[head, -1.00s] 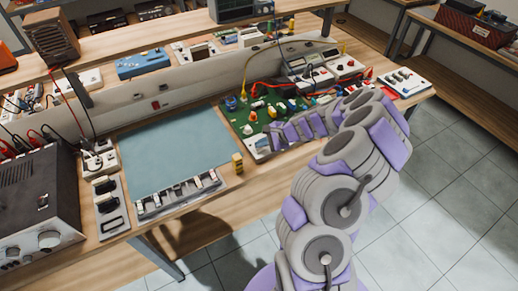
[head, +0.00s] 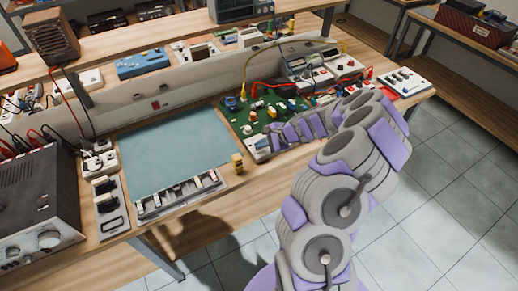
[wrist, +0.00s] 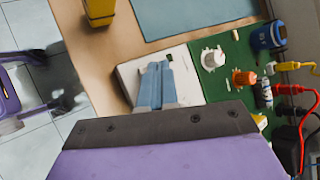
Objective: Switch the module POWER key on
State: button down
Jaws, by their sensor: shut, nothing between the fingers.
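The green circuit board module (head: 285,106) lies on the bench right of the blue mat, with a white panel (wrist: 129,73) at its near-left end. In the head view my gripper (head: 262,144) is low over that panel. In the wrist view its two light blue fingers (wrist: 158,66) are side by side, shut and empty, with their tips over the white panel. I cannot tell whether they touch it. No POWER key or label can be made out; the fingers and gripper body cover part of the panel.
A small yellow block (head: 237,163) stands left of the panel, near the bench edge. The blue mat (head: 180,150) is bare. Red and yellow leads (wrist: 294,89) run to the board's far side. A white switch box (head: 404,82) sits farther right.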

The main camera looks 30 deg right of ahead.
aim_at(261, 150)
jog(key=shift+f, duration=0.2)
dwell(0.3)
jog(key=shift+r+p, duration=0.5)
notch_tip(261, 150, up, 6)
jog(key=p, duration=0.4)
jog(key=shift+p, duration=0.3)
dwell(0.3)
